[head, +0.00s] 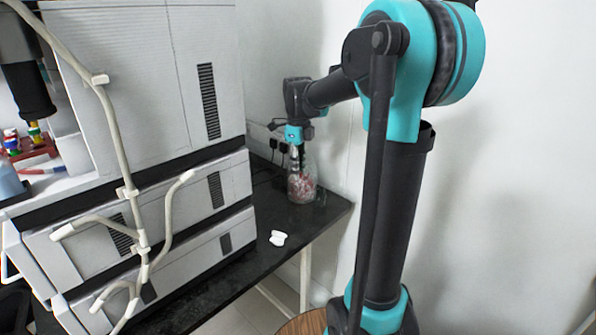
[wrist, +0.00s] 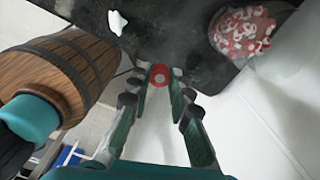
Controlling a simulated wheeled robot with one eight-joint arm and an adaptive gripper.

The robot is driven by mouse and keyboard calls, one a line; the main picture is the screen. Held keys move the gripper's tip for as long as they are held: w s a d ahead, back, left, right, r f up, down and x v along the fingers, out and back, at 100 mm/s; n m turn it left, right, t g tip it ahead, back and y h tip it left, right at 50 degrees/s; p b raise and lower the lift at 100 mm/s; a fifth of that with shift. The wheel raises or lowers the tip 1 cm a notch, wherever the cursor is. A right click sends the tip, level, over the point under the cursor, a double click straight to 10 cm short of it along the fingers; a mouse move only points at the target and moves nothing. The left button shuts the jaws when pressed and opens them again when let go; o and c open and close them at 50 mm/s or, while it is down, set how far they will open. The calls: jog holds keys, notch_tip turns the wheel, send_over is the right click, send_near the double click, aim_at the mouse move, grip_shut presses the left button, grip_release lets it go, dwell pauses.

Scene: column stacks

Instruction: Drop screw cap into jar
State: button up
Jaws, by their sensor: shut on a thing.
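The jar (head: 302,187) is clear and stands at the far end of the dark bench, near the wall. In the wrist view the jar (wrist: 248,30) is at the upper right and holds many red and white pieces. My gripper (wrist: 160,78) is shut on a small round red screw cap (wrist: 159,76) with a paler centre, pinched between its fingertips. The fingertips are apart from the jar in the wrist view, to its lower left. In the head view my gripper (head: 296,158) hangs at the jar's upper part, overlapping it; the cap cannot be made out there.
A white lumpy object (head: 278,238) lies near the bench's front edge and also shows in the wrist view (wrist: 117,22). Stacked white instruments (head: 150,80) with pale tubing fill the left. A wooden barrel (wrist: 80,65) stands below the bench. The wall is close on the right.

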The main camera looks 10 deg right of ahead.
jog(key=shift+w, duration=0.1)
jog(key=w+d+r, duration=0.2)
jog(key=w+d, duration=0.1)
jog(key=w, duration=0.6)
jog(key=w+d+r, duration=0.2)
jog(key=w+d, duration=0.2)
jog(key=w, duration=0.4)
notch_tip(320, 180, down, 6)
jog(key=shift+w+a, duration=0.2)
jog(key=shift+a, duration=0.05)
jog(key=o, duration=0.7)
jog(key=shift+o, duration=0.2)
notch_tip(320, 180, up, 12)
